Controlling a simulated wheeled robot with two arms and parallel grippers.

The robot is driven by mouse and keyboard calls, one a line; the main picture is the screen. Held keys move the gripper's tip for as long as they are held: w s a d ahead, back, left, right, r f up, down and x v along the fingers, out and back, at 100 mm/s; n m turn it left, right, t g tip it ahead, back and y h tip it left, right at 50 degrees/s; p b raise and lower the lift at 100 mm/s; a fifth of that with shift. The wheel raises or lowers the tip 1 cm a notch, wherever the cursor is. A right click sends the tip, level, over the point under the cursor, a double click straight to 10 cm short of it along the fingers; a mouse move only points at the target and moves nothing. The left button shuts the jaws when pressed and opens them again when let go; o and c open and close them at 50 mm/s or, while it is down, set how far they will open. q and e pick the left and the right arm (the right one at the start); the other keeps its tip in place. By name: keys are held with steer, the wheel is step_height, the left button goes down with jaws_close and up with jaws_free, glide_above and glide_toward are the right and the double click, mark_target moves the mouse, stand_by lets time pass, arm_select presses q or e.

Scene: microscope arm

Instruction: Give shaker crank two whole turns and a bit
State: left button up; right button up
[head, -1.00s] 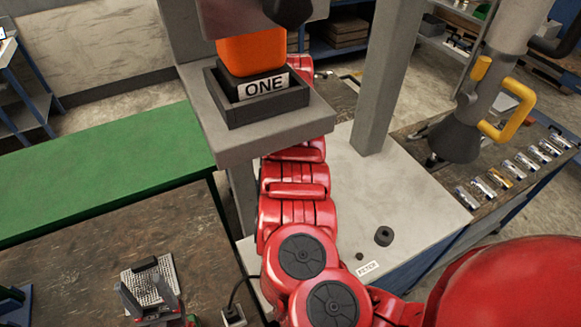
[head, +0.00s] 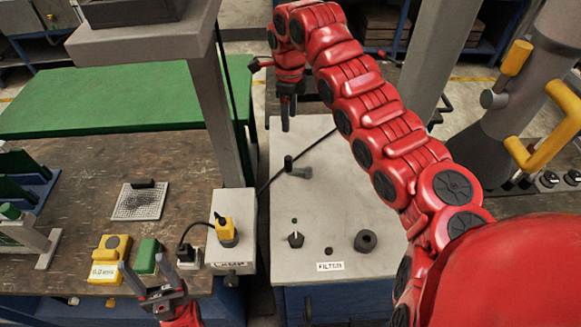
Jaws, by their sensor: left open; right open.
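A small dark crank (head: 298,169) with an upright knob and a short arm is on the pale grey cabinet top (head: 330,205). I take it for the shaker crank; no label on it can be read. My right gripper (head: 288,118) points down beyond the crank, near the cabinet's far edge. It is open and appears apart from the crank, with nothing seen between its fingers.
On the cabinet are a black knob (head: 296,239), a black ring (head: 365,241) and a FILTER label (head: 330,266). A yellow box (head: 109,259), green block (head: 147,256) and grey switch box (head: 232,262) lie near my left gripper. A grey post (head: 222,110) stands behind.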

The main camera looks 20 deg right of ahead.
mark_target(288, 157)
steer(key=shift+n, duration=0.3)
steer(key=f, duration=1.2)
steer(key=a+f+p, duration=0.1)
steer(key=f, duration=0.4)
steer(key=shift+s+f, duration=0.35)
steer(key=shift+f, duration=0.05)
steer(key=shift+d, duration=0.1)
jaws_close()
steer(key=shift+w, duration=0.1)
stand_by(0.3)
